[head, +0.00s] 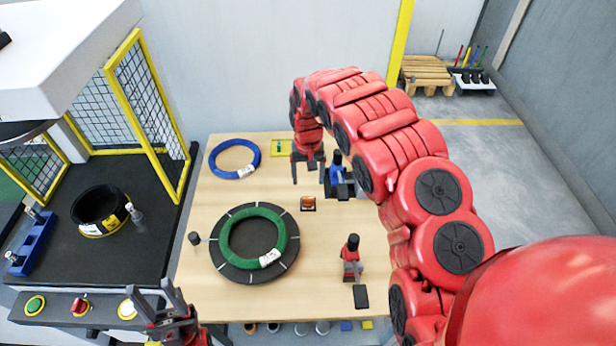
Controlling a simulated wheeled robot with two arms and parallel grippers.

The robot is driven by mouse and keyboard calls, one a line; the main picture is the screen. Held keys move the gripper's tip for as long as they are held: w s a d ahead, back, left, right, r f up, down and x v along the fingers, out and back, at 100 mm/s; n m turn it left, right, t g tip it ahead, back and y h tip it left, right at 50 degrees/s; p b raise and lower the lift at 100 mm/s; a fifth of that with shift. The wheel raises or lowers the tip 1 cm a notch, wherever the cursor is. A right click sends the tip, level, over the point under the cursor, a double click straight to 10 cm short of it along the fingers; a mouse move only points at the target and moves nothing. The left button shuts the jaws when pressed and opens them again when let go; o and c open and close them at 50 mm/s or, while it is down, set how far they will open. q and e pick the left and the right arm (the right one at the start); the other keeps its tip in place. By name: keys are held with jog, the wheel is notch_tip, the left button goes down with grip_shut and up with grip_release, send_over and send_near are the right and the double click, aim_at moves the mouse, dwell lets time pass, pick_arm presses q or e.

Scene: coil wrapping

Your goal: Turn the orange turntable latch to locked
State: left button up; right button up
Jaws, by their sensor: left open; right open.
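The small orange latch (308,203) sits on a dark base on the wooden table, just right of the turntable. Its exact handle angle is too small to tell. The turntable (228,265) is a dark disc with light marks around its edge. A green coil (239,254) with a white label lies flat on it. My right gripper (309,181) is open and empty, pointing down just behind and above the latch, apart from it. My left gripper (158,298) is open and empty at the front left, near the table's front edge, away from the latch.
A blue coil (213,158) lies at the table's back left. A blue tool (337,176) stands close right of my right gripper, and a red one (351,252) stands front right. A black knob (194,238) is left of the turntable. A yellow-framed machine (150,110) borders the left.

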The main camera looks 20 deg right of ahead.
notch_tip(320, 180, up, 9)
jog(key=p, duration=0.6)
jog(key=shift+p, duration=0.3)
